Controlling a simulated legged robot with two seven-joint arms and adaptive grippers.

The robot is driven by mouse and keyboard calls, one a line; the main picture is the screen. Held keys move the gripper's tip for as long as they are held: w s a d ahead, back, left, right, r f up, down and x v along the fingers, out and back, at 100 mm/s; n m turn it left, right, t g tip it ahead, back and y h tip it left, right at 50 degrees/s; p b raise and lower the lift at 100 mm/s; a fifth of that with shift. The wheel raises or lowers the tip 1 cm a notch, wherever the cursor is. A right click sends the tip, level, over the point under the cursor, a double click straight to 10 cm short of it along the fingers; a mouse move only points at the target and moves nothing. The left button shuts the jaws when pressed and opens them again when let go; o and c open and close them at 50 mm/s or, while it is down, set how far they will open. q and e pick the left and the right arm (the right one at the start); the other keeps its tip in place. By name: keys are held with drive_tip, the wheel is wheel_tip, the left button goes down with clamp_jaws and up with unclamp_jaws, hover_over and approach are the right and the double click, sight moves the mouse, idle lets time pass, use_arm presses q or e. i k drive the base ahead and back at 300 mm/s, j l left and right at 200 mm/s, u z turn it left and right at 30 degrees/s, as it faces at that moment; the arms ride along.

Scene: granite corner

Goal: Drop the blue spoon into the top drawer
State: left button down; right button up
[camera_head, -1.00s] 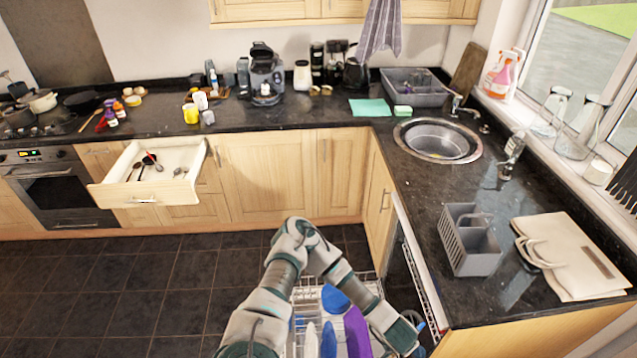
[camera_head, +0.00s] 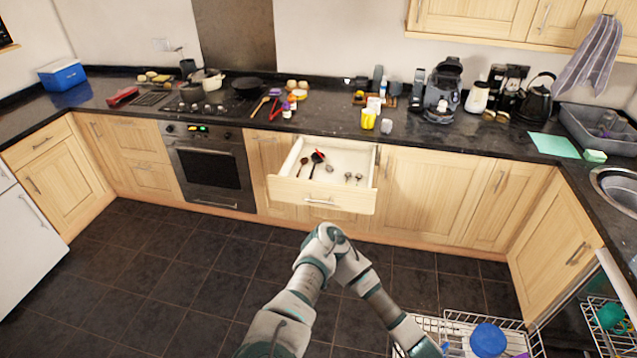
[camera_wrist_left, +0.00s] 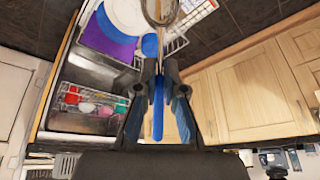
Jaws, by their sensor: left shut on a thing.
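The blue spoon (camera_wrist_left: 158,115) shows in the left wrist view, with a blue handle and a metal bowl. My left gripper (camera_wrist_left: 158,80) is shut around its handle. In the head view my left arm bends at the elbow and reaches down to the bottom edge near the dishwasher rack; the gripper is barely visible there. The top drawer (camera_head: 322,195) is pulled open beside the oven, well beyond and left of the gripper. Several spoons and dark utensils lie inside it. My right gripper is out of view.
An open dishwasher rack (camera_head: 455,325) with a blue bowl (camera_head: 488,340) stands at the lower right. The wrist view shows a purple item (camera_wrist_left: 105,40) and plates in it. The oven (camera_head: 210,170) is left of the drawer. Floor before the drawer is clear.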

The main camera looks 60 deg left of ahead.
sight(324, 166)
drive_tip(key=j+u, duration=0.25)
drive_tip(key=j, duration=0.9)
drive_tip(key=j+u, duration=0.25)
drive_tip(key=j, duration=0.9)
